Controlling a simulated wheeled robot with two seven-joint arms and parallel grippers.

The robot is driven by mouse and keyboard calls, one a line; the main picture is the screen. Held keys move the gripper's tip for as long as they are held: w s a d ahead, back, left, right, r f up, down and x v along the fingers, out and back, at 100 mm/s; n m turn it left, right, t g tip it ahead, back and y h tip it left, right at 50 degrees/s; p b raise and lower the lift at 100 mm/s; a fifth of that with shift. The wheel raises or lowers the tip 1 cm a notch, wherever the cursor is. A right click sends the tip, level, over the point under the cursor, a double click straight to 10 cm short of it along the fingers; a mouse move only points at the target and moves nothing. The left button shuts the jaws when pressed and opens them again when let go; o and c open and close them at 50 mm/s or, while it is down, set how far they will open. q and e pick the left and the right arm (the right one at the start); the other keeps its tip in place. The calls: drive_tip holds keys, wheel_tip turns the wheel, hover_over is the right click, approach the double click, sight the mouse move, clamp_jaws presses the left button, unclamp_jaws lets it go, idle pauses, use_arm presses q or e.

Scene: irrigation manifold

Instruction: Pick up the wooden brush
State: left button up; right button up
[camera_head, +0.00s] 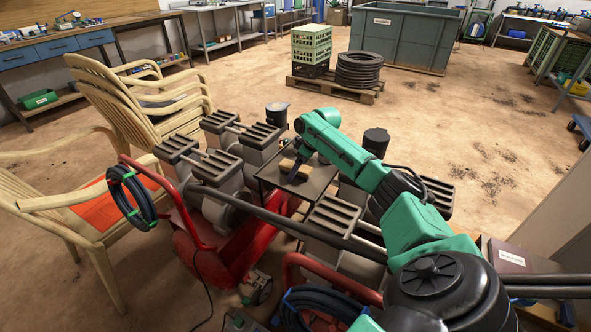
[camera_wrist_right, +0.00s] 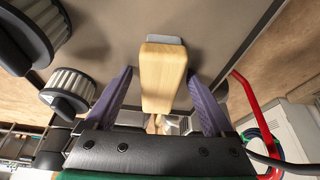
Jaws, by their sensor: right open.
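The wooden brush (camera_wrist_right: 163,75) shows in the right wrist view as a pale wooden block with a grey part at its far end. It lies over a dark flat tray top (camera_wrist_right: 215,30). My right gripper (camera_wrist_right: 159,76) is open, with one purple finger on each side of the brush. Gaps show between the fingers and the wood. In the head view the brush (camera_head: 287,164) is a small tan piece on the dark tray (camera_head: 318,178), partly hidden by my right gripper (camera_head: 297,168). My left gripper is not in view.
Grey machines with ribbed black tops (camera_head: 222,122) surround the tray closely. A pallet (camera_head: 335,88) with crates and black coils stands behind. Open floor lies at right.

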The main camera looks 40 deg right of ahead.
clamp_jaws()
drive_tip(key=shift+r+b, duration=0.4)
drive_tip(key=shift+r, duration=0.05)
wheel_tip(320, 180, up, 20)
drive_tip(key=p, duration=0.2)
drive_tip(key=shift+f, duration=0.15)
